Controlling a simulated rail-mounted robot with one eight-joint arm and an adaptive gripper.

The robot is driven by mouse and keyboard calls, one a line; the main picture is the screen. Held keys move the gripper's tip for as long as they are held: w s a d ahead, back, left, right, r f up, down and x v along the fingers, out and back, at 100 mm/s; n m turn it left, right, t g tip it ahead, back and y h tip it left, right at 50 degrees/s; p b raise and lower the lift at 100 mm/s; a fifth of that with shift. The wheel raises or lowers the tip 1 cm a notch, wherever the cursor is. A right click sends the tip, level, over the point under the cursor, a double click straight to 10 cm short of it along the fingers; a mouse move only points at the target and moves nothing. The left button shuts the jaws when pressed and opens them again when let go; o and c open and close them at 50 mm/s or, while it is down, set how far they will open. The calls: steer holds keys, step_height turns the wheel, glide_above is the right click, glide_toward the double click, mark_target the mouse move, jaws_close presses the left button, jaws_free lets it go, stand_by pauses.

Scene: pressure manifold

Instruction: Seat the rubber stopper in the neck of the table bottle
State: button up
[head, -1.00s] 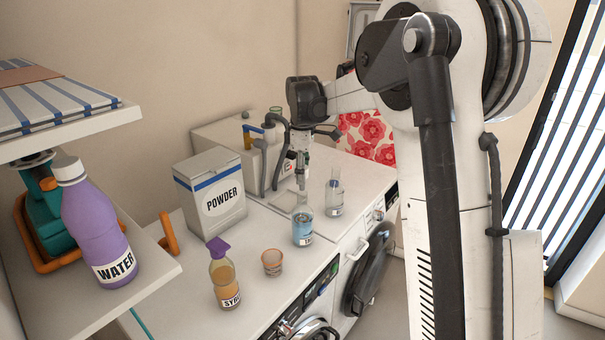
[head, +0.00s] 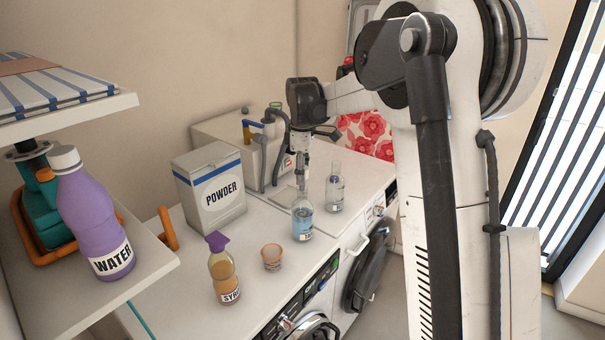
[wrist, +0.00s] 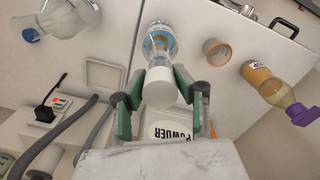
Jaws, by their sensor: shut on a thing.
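My gripper (wrist: 158,86) is shut on a pale grey-white cylindrical stopper (wrist: 158,92), held between its green-padded fingers. In the head view my gripper (head: 301,172) points down, just above a clear bottle with blue liquid (head: 302,224). In the wrist view this blue-liquid bottle (wrist: 160,40) lies just beyond the stopper, whose near end hides part of it. I cannot tell whether the stopper touches the neck. A second clear bottle (head: 335,193) stands to the right and farther back; it also shows in the wrist view (wrist: 66,17).
A powder box (head: 210,190), a syrup bottle (head: 223,275) and a small cup (head: 271,257) stand on the white counter (head: 185,262). A beige machine with hoses (head: 225,130) stands behind. A shelf at left holds a purple water bottle (head: 93,215).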

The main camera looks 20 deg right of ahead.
steer(key=shift+f+b, duration=1)
steer(key=shift+f, duration=0.65)
steer(key=o, duration=1)
steer(key=shift+c, duration=0.2)
steer(key=shift+r, duration=0.1)
step_height(320, 180, up, 12)
steer(key=shift+f, duration=0.1)
